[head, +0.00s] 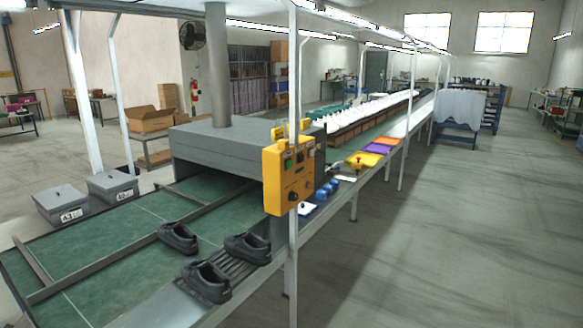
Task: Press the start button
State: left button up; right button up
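A yellow control box (272,180) is mounted on a white post beside the conveyor, in the middle of the head view. Its face carries several small buttons and dark knobs. A green button (288,161) sits at the upper left of the face. The labels are too small to read, so I cannot confirm which one is the start button. Neither of my grippers is in view.
The green conveyor (110,245) runs into a grey tunnel housing (215,145) behind the box. Dark shoes (178,238) lie on the near end. Two grey lidded boxes (112,187) stand at its left edge. The floor to the right (450,240) is clear.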

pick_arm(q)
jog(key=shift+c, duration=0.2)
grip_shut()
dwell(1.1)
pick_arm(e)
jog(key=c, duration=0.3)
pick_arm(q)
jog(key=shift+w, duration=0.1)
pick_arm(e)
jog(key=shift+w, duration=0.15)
